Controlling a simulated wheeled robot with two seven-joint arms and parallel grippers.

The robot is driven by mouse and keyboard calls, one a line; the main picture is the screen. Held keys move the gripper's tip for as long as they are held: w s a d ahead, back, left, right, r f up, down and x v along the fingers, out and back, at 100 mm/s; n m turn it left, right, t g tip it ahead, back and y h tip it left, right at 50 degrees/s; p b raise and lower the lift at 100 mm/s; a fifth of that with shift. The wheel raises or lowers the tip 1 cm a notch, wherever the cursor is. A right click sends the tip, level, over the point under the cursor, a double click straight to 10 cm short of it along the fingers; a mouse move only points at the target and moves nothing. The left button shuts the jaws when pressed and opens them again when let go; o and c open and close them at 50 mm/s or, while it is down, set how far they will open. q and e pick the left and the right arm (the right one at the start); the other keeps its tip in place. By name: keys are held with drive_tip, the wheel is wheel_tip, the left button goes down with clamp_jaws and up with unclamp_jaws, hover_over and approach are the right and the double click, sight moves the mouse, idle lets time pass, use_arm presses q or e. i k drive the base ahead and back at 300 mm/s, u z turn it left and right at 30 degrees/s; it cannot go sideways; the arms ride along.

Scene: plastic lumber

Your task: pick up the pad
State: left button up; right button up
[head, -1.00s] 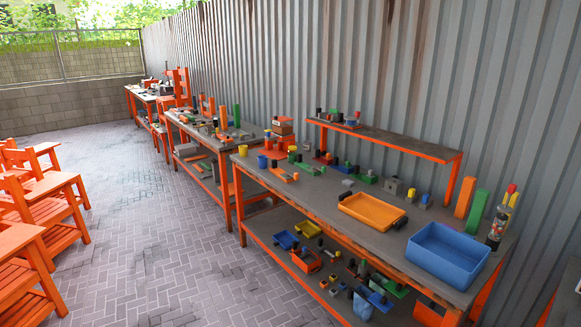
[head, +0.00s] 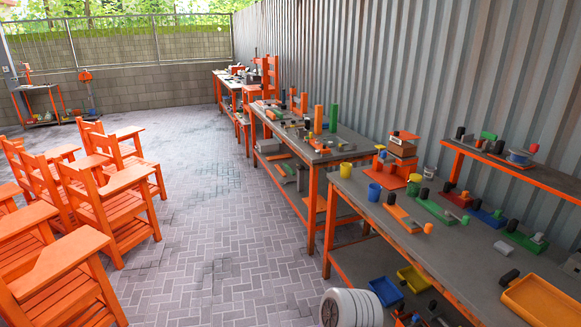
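I cannot single out the pad among the many small parts on the benches. The near bench (head: 430,262) on the right carries small coloured blocks, cups and flat pieces. A flat orange piece (head: 405,219) and a flat green piece (head: 437,211) lie on its top. A second bench (head: 300,150) stands behind it with more small parts, too small to name. Neither of my grippers is in view.
Orange wooden chairs (head: 115,204) stand on the left. A paved floor (head: 205,245) lies open between them and the benches. An orange tray (head: 545,303) sits at the near bench's right end. A corrugated wall (head: 440,70) runs behind the benches.

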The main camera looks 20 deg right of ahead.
sight(501, 246)
drive_tip(key=z, duration=0.35)
drive_tip(key=i, duration=1.7)
drive_tip(key=z, duration=0.9)
